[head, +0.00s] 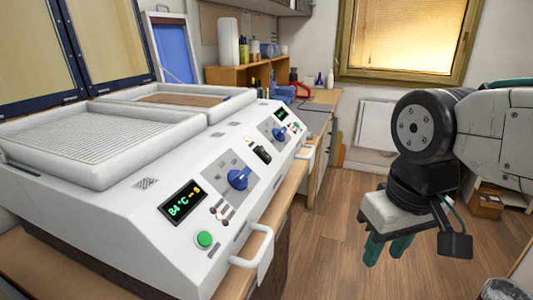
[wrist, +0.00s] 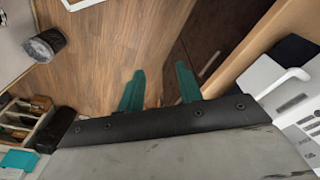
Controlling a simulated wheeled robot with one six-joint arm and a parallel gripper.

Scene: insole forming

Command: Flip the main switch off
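The white forming machine (head: 130,215) stands at the left in the head view, its sloped front panel facing right. A black switch (head: 262,154) sits mid-panel between two blue knobs (head: 238,178) (head: 280,135); I take it for the main switch, but its position is too small to read. A lit display (head: 182,203) reads 84°C in green. A green button (head: 205,239) is below it. My gripper (head: 388,258) hangs to the right of the machine, over the floor, fingers downward, apart and empty. The wrist view shows both teal fingertips (wrist: 159,69) apart; the panel's edge shows at right.
White handles (head: 256,250) stick out from the machine's front edge. A second display (head: 281,114) is farther back. Wooden floor (head: 345,225) between machine and arm is clear. A bin (head: 500,290) stands at bottom right, and a cardboard box (head: 486,203) lies at the right.

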